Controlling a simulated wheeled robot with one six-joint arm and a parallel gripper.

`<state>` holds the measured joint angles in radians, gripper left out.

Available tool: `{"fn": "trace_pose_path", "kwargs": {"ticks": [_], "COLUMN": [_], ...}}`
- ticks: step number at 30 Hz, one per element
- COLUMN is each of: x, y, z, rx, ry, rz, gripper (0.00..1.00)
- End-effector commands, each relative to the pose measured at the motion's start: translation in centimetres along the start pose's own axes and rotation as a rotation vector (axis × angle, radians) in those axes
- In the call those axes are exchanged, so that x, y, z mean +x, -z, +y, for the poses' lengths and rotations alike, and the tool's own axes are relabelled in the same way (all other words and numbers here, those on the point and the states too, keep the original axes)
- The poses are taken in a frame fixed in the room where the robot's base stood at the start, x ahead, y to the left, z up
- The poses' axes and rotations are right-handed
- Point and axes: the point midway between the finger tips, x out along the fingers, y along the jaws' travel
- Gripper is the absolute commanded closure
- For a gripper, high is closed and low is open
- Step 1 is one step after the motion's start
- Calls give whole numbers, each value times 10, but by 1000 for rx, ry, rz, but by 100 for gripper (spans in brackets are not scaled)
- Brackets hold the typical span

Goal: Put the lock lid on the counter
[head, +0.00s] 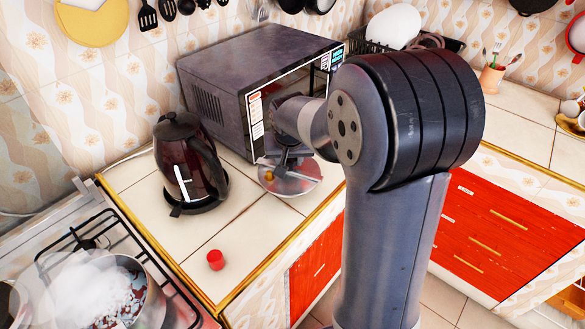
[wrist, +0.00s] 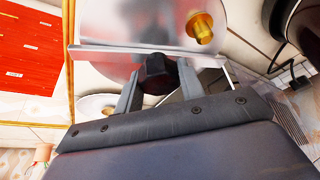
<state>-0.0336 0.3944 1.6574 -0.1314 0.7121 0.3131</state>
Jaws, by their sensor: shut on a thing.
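In the wrist view, my gripper (wrist: 158,80) is shut on the dark knob of the lid (wrist: 120,28), with one finger on each side. The gold valve (wrist: 200,28) sits right of the knob. The lid looks roughly level and close to the counter. I cannot tell whether it touches the tiles.
A dark kettle (head: 187,165) stands left of the lid. The microwave (head: 240,84) is behind it. A small red cap (head: 215,260) lies near the counter's front corner. A pot (head: 120,285) sits on the stove at lower left. Bare tiles lie between kettle, cap and lid.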

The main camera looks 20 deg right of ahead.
Motion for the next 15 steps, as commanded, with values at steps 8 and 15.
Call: {"fn": "trace_pose_path", "kwargs": {"ticks": [8,15], "x": [29,45], "y": [-12,-18], "z": [0,0], "rx": [0,1], "ry": [0,1], "rz": [-2,3], "gripper": [100,100]}}
